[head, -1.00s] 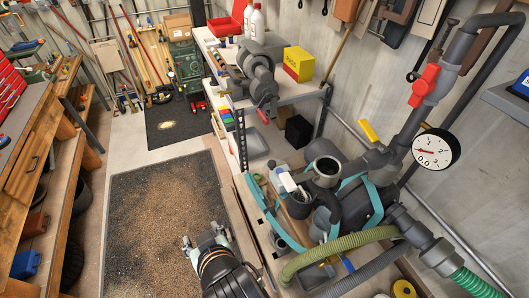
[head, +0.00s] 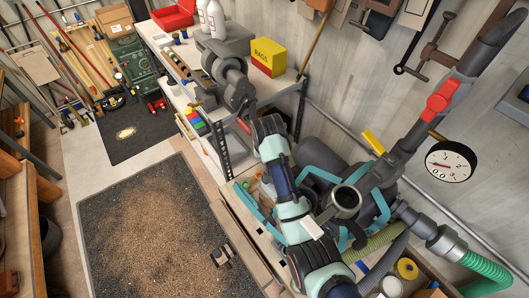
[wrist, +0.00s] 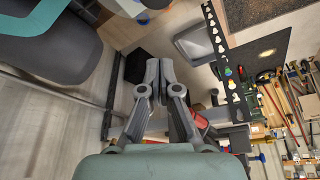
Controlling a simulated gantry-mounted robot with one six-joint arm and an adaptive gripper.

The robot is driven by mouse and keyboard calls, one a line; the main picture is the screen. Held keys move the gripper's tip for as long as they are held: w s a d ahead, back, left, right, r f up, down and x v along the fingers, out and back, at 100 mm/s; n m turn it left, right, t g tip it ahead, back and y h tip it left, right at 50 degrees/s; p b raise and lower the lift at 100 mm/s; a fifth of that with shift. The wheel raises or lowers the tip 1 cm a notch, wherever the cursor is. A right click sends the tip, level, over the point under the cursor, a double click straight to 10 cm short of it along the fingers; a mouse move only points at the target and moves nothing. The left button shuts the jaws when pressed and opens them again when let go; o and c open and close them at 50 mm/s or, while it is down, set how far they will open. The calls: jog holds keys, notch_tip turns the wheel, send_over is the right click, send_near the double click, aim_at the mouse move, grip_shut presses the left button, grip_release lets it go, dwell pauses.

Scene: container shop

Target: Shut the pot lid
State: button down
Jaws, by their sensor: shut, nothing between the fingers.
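The open round mouth of a dark grey pot (head: 346,200) shows in the head view, on the piping with teal straps at the right of the low bench. I see into its opening; I cannot clearly tell the lid from the grey parts around it. My arm runs up just left of the pot, and its far end is beside the bench, above and left of the pot. The fingers of my gripper are not clear in the head view. In the wrist view my gripper (wrist: 158,68) is shut and empty, its fingertips together. A dark grey rounded body (wrist: 45,65) is left of it.
Green hose (head: 480,270) runs at lower right. The gritty floor mat (head: 150,235) at left is mostly clear.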

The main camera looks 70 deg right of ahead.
jog(key=f, duration=0.1)
jog(key=a+f+p, duration=0.1)
jog(key=f, duration=0.2)
jog(key=shift+s+a, duration=0.15)
jog(key=shift+s, duration=0.15)
jog(key=shift+s+a+f+p, duration=0.1)
jog(key=shift+s+a+p, duration=0.2)
jog(key=shift+a, duration=0.2)
jog(key=shift+w+a, duration=0.1)
